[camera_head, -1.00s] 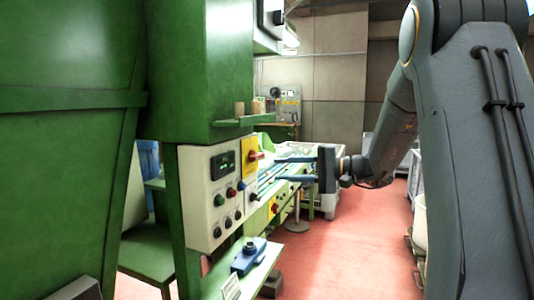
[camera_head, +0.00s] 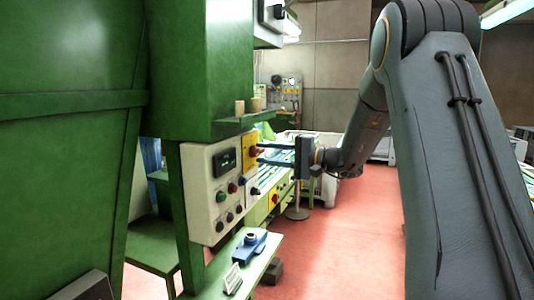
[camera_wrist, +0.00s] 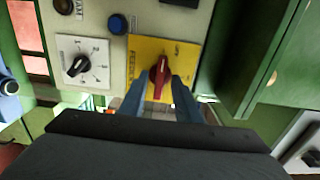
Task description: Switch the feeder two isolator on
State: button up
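A red rotary handle (camera_wrist: 159,79) sits on a yellow plate (camera_wrist: 178,48) on the cream control panel (camera_head: 207,215). Part of the plate's lettering reads "FEEDER"; I cannot read its number. In the wrist view the handle points nearly straight up and down, slightly tilted. The handle also shows in the head view (camera_head: 253,152). My gripper (camera_head: 260,154) faces the plate with its two blue fingers apart. In the wrist view the fingertips lie to either side of the handle's lower part, and I cannot tell whether they touch it.
A black selector knob (camera_wrist: 77,66) and a blue button (camera_wrist: 118,23) are beside the plate. A green shelf (camera_head: 245,120) with cork stoppers juts out above the panel. Another yellow plate with a red knob (camera_head: 275,198) is farther off. A blue device (camera_head: 249,246) rests on the lower bench.

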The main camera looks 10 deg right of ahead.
jog(key=shift+c, duration=0.5)
grip_shut()
jog(key=shift+m, duration=0.3)
jog(key=m+b, duration=0.1)
jog(key=m, duration=0.1)
jog(key=shift+m, duration=0.4)
jog(key=m, duration=0.3)
jog(key=shift+m, duration=0.3)
jog(key=m+p, duration=0.1)
jog(key=m, duration=0.4)
jog(key=m+p, duration=0.2)
jog(key=m, duration=0.3)
jog(key=shift+m, duration=0.4)
